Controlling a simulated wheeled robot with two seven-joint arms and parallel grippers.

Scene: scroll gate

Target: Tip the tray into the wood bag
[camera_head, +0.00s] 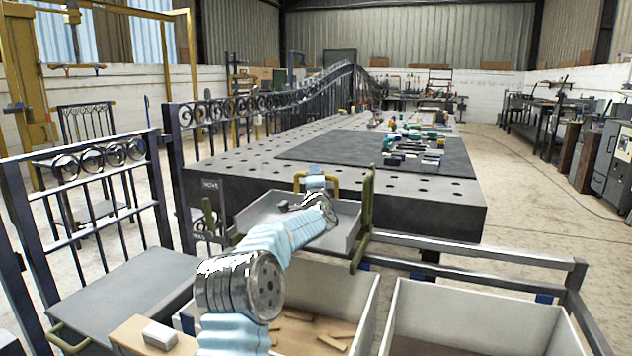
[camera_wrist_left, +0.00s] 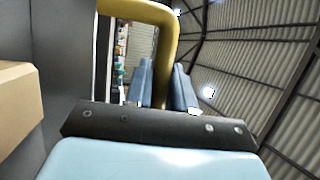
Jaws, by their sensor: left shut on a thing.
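A light grey tray (camera_head: 338,239) with raised walls lies at the front edge of the dark table. My left arm reaches across it and hides much of its inside. My left gripper (camera_head: 316,180) is at its far side, shut on a yellow handle (camera_head: 332,188). In the left wrist view the handle (camera_wrist_left: 140,10) runs down between the two blue-grey fingers (camera_wrist_left: 166,82). A tan block (camera_wrist_left: 18,100) shows there at the left edge, against a dark grey surface. A pale open bin (camera_head: 366,322) with flat wood pieces (camera_head: 318,318) stands just in front. My right gripper is not in view.
A second pale bin (camera_head: 540,325) stands to the right. A metal rail (camera_head: 480,253) runs behind the bins. A grey panel (camera_head: 125,280) and a wood block with a white piece (camera_head: 160,335) lie left. Several small parts cover the table's dark mat (camera_head: 330,148).

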